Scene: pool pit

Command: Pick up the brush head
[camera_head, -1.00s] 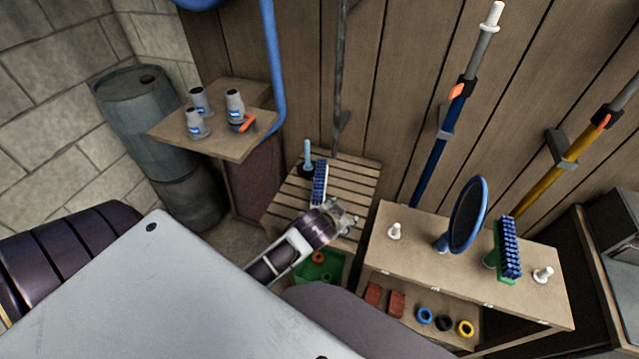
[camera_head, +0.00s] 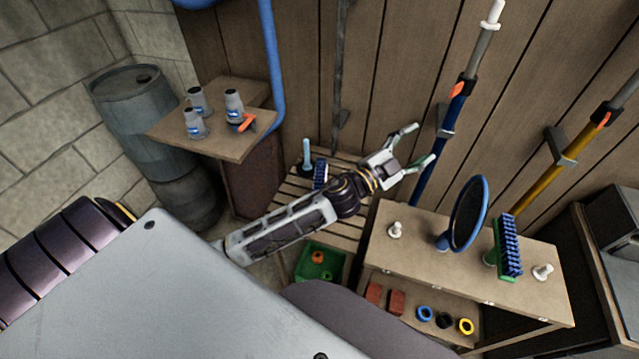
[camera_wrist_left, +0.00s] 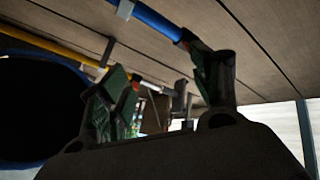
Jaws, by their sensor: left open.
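A brush head with blue bristles and a green body (camera_head: 508,248) stands upright on the right wooden table. Another brush head with blue bristles and a pale back (camera_head: 320,174) is on the slatted table, partly hidden by my left arm. My left gripper (camera_head: 417,147) is open and empty, raised in front of the plank wall near the blue pole. It is up and left of the green brush head, apart from it. Its two fingers (camera_wrist_left: 160,95) also show spread in the left wrist view. My right gripper is not in view.
The right table (camera_head: 410,262) also bears a round blue-rimmed skimmer (camera_head: 468,215) and white fittings (camera_head: 394,230). A blue pole (camera_head: 436,150) and a yellow pole (camera_head: 568,170) lean on the wall. A green crate (camera_head: 304,270) is below.

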